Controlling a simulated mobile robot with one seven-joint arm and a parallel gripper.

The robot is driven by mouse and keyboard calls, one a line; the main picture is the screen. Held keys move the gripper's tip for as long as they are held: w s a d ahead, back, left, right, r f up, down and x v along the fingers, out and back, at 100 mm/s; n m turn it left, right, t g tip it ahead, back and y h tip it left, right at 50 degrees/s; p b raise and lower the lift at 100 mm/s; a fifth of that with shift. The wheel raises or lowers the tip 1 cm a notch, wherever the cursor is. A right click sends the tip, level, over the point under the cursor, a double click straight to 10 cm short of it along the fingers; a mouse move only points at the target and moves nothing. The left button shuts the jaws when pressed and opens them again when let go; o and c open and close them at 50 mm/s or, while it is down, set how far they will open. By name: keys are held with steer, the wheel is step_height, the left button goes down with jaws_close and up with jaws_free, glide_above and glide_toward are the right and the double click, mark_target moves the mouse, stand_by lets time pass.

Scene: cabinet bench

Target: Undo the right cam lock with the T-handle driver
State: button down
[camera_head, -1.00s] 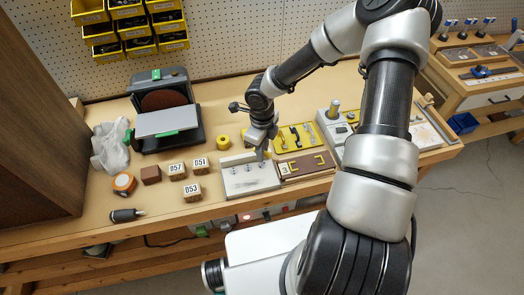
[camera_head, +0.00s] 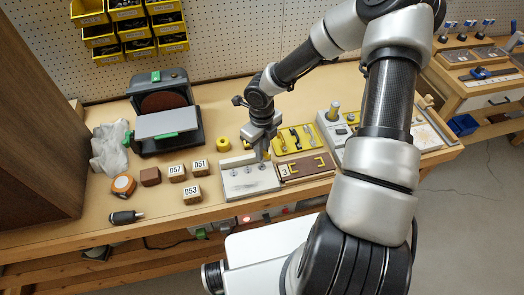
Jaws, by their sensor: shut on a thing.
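A pale grey plate (camera_head: 240,191) with a row of small cam locks lies near the bench's front edge. My gripper (camera_head: 262,153) points down over the plate's back right part, by the right cam lock (camera_head: 262,168). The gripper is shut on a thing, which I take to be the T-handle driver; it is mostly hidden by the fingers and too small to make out. I cannot tell whether its tip sits in the lock or how far the lock is turned.
A brown board (camera_head: 290,179) with yellow brackets lies right of the plate. A yellow tool tray (camera_head: 279,143) is behind it. Numbered wooden blocks (camera_head: 177,173), a tape roll (camera_head: 123,184) and a black-handled tool (camera_head: 125,217) lie left. A sander (camera_head: 164,124) stands at the back left.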

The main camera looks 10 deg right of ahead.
steer(key=m+b, duration=0.1)
steer(key=m, duration=1)
steer(key=shift+b, duration=0.4)
steer(key=m, duration=0.4)
steer(key=shift+b, duration=0.4)
steer(key=m, duration=0.2)
steer(key=shift+f+m+b, duration=0.1)
steer(key=shift+m+b, duration=0.2)
steer(key=shift+b, duration=0.1)
steer(key=m, duration=0.3)
steer(key=shift+b, duration=0.35)
steer(key=shift+f, duration=0.3)
steer(key=shift+f, duration=0.25)
steer(key=shift+r, duration=0.15)
